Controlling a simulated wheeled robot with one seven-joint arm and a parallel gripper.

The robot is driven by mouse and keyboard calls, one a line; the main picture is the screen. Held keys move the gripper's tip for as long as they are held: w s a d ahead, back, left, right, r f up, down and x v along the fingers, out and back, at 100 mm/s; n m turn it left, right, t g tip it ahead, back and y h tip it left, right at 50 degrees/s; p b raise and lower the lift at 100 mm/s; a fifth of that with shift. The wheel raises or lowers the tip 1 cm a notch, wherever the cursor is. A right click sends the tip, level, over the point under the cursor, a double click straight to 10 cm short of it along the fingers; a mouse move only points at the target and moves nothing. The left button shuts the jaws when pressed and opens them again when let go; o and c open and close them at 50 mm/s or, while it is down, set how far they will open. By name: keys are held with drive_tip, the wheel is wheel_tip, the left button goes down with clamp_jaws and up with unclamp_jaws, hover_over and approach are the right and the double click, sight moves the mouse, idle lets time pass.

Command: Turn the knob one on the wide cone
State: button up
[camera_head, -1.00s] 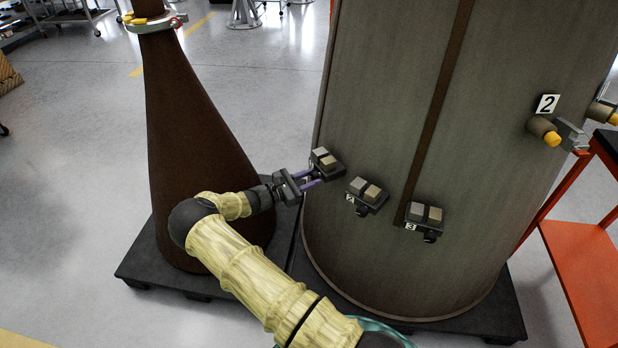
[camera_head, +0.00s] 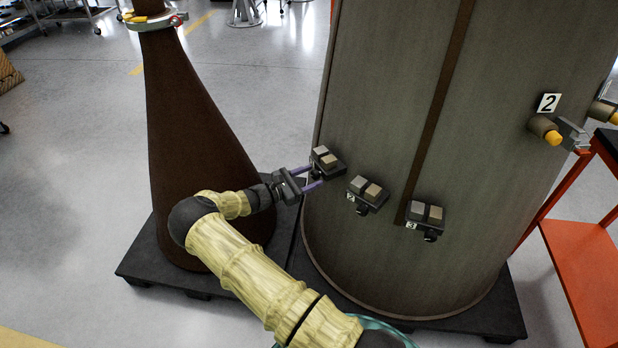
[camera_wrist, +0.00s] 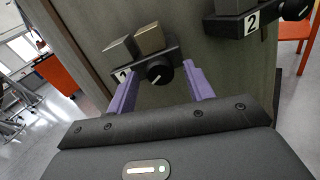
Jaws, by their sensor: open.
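The wide cone (camera_head: 385,110) is the large grey-brown body right of centre in the head view. On its lower side sits box one (camera_head: 328,163), with two blocks on top. Its black knob (camera_wrist: 159,71) with a white mark shows in the wrist view, beside a label partly reading 1. My gripper (camera_head: 317,178) is open at box one. In the wrist view its purple fingers stand left and right of the knob, with visible space between them and it. Whether a finger touches the box is unclear.
Box two (camera_head: 367,194) and box three (camera_head: 425,220) sit to the right on the same cone. A narrow brown cone (camera_head: 190,140) stands left, close to my arm. An orange cart (camera_head: 585,275) stands at the right. Open floor lies left.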

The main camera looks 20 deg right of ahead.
drive_tip(key=s+a+b, duration=0.1)
drive_tip(key=a, duration=1.6)
drive_tip(key=shift+s+b, duration=0.3)
drive_tip(key=shift+a, duration=0.1)
drive_tip(key=s+d+r+m+g+y, duration=0.2)
drive_tip(key=s+d+m+g+y, duration=0.2)
drive_tip(key=s+d+m+y, duration=0.4)
drive_tip(key=s+a+r+m+t+y, duration=0.3)
drive_tip(key=s+r+m+y, duration=0.25)
drive_tip(key=s, duration=0.35)
drive_tip(key=s+a+r+m+t+y, duration=0.2)
drive_tip(key=s+a+r+m+y, duration=0.3)
drive_tip(key=s, duration=0.4)
wheel_tip(320, 180, up, 15)
drive_tip(key=d+n+p, duration=0.1)
drive_tip(key=p, duration=1.3)
drive_tip(key=shift+p, duration=0.35)
drive_tip(key=shift+h, duration=0.25)
